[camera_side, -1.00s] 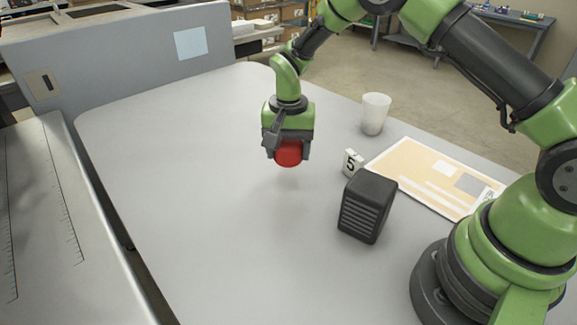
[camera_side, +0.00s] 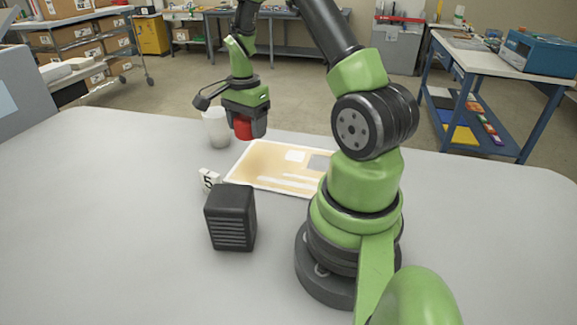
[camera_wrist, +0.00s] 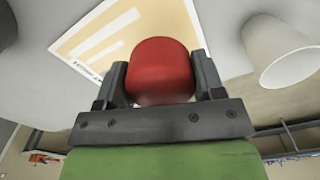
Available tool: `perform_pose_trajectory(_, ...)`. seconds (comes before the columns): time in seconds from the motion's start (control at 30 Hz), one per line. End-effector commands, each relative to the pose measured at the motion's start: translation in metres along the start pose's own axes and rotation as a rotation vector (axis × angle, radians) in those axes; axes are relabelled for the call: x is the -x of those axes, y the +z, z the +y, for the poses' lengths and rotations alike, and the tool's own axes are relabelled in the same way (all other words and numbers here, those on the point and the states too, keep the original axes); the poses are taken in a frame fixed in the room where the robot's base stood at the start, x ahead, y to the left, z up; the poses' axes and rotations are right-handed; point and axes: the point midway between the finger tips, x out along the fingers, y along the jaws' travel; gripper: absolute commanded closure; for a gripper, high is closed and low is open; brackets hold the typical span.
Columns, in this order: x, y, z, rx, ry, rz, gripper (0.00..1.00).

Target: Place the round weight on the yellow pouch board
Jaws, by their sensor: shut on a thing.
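The round weight is a red cylinder (camera_side: 243,128) held between the fingers of my gripper (camera_side: 245,124). In the wrist view the red weight (camera_wrist: 160,72) sits between the two dark fingers of my gripper (camera_wrist: 160,85), which are shut on it. The yellow pouch board (camera_side: 262,163) lies flat on the grey table, pale orange-yellow with white strips and a grey patch. The weight is in the air, near the board's far left corner in the side view. The board (camera_wrist: 75,45) also shows behind the weight in the wrist view. My arm hides its right end in the side view.
A white cup (camera_side: 214,130) stands just left of my gripper; it also shows in the wrist view (camera_wrist: 277,50). A black ribbed box (camera_side: 231,218) is nearer. The left table is clear.

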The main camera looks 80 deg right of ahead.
Motion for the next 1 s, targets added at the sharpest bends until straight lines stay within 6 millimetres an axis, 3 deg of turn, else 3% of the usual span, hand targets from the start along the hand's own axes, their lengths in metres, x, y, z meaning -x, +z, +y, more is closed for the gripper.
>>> perform_pose_trajectory(0.03, 0.001, -0.019, 0.015, -0.101, 0.000, 0.000, 0.73)
perform_pose_trajectory(0.1, 0.002, -0.036, 0.031, -0.214, 0.000, 0.000, 0.73)
perform_pose_trajectory(0.3, 0.003, -0.062, 0.062, -0.408, -0.002, 0.000, 0.73)
perform_pose_trajectory(1.0, -0.091, -0.066, 0.068, -0.442, 0.001, -0.001, 0.73)
